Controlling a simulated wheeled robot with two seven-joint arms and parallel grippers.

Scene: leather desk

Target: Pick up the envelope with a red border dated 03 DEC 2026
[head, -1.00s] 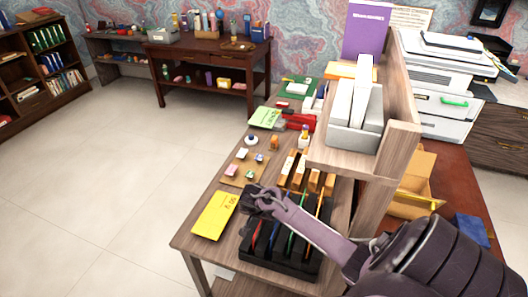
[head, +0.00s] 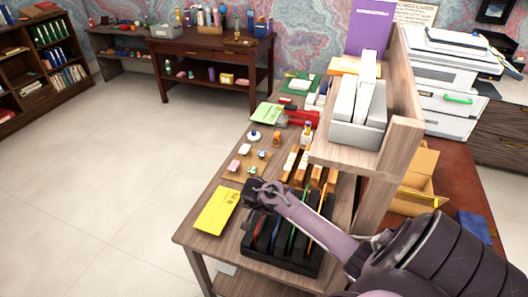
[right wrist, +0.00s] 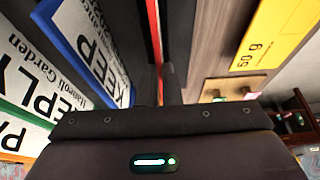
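A black slotted rack (head: 268,262) stands on the wooden desk, holding several envelopes edge-on. My right gripper (head: 258,193) is low at the rack's far left end. In the right wrist view, a thin red edge (right wrist: 153,30) runs toward the gap between my fingers (right wrist: 166,88); whether they grip it is unclear. No date is readable there. A blue-bordered envelope (right wrist: 88,45) is left of it, with a green-bordered one (right wrist: 40,75) and an orange-edged one (right wrist: 12,132) beyond. My left gripper is out of view.
A yellow sheet (head: 215,211) lies left of the rack. A raised wooden shelf (head: 340,158) with a grey file holder is close on the right. Small objects lie on the desk (head: 218,190) further back.

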